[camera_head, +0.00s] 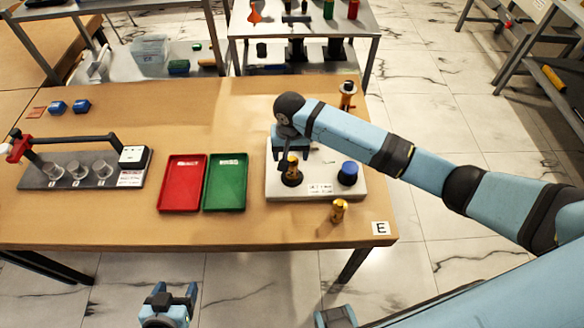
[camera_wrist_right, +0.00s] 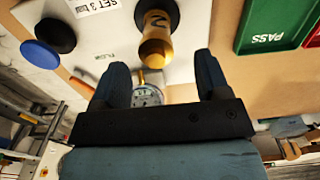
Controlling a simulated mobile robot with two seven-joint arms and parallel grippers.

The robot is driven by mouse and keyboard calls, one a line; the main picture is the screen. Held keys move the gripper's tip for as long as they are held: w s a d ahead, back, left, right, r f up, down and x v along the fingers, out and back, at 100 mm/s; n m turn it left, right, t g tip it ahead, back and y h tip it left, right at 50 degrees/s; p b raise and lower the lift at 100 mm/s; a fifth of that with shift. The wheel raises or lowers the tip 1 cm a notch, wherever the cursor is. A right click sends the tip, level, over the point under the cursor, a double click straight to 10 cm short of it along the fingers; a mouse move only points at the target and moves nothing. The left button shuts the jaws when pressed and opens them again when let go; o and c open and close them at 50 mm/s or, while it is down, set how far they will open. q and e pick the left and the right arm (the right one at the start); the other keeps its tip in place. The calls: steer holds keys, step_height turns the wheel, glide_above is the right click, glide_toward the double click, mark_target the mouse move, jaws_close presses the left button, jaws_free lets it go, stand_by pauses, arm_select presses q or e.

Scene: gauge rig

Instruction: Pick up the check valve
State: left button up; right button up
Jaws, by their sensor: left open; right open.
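A brass check valve marked 2 (camera_wrist_right: 155,45) stands in a black round socket on the white rig plate (camera_wrist_right: 97,45). In the head view the same brass valve (camera_head: 292,172) is partly hidden by my right gripper (camera_head: 287,155). In the right wrist view my right gripper (camera_wrist_right: 162,75) is open, its fingers pointing at the valve and not closed on it. Two similar brass pieces stand on the table, one at the front (camera_head: 338,211) and one at the back right (camera_head: 347,94). My left gripper (camera_head: 169,300) is open and empty, in front of the table.
A blue knob (camera_head: 348,173) sits on the plate right of the valve. A small round gauge (camera_wrist_right: 147,95) shows between my right fingers. A red tray (camera_head: 181,183) and a green tray (camera_head: 226,182) lie left of the plate. A rack with cups (camera_head: 78,172) stands further left.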

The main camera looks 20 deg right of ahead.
mark_target(292, 168)
steer(key=shift+s+d+f, duration=0.1)
steer(key=shift+f, duration=1.25)
steer(key=shift+s+d+f, duration=0.1)
steer(key=shift+f, duration=1.25)
steer(key=c, duration=1.2)
steer(key=shift+o, duration=0.2)
steer(key=shift+r, duration=0.15)
